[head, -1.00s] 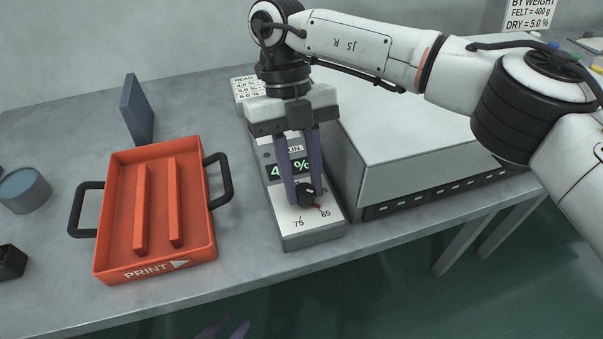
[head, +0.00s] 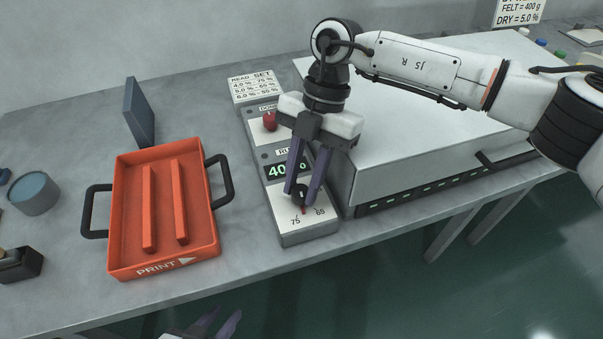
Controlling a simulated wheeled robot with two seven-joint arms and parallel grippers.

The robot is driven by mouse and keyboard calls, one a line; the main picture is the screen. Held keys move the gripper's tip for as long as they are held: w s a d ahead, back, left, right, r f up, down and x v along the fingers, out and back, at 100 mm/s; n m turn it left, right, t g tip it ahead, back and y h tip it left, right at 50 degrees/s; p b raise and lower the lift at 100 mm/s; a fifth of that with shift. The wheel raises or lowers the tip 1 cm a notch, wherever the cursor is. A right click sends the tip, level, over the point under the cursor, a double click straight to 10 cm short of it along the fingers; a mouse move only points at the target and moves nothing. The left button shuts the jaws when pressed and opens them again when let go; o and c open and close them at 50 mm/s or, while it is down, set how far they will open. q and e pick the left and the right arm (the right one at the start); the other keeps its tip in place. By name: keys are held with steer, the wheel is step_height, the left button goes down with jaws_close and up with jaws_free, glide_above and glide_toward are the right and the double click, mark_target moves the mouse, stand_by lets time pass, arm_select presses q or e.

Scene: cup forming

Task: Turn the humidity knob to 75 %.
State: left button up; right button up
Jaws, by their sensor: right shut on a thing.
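The humidity knob (head: 301,194) is a small black dial on the white lower face of a grey control box (head: 310,238). Below it are a "75" mark on the left and a second mark on the right that looks like 65 or 85. A red pointer shows between the two marks. My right gripper (head: 302,192) points down with its purple fingers shut on the knob, partly hiding it. The green display (head: 287,170) above reads about 4.0 %, partly covered by the fingers. My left gripper (head: 218,322) is at the bottom edge, empty, its fingertips apart.
A red button (head: 270,121) and a READ/SET card (head: 256,88) are farther up the box. An orange PRINT tray (head: 128,210) with black handles stands to the left. A large grey machine (head: 400,178) stands close on the right.

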steer(key=m+t+y+p, duration=0.1)
steer(key=m+p, duration=0.1)
steer(key=m, duration=0.2)
steer(key=shift+s+d, duration=0.1)
steer(key=shift+d, duration=0.05)
steer(key=shift+m, duration=0.3)
stand_by(0.3)
steer(key=o, duration=1)
steer(key=shift+r, duration=0.1)
steer(key=v, duration=1)
steer(key=shift+s+d+b, duration=0.15)
steer(key=shift+b, duration=0.15)
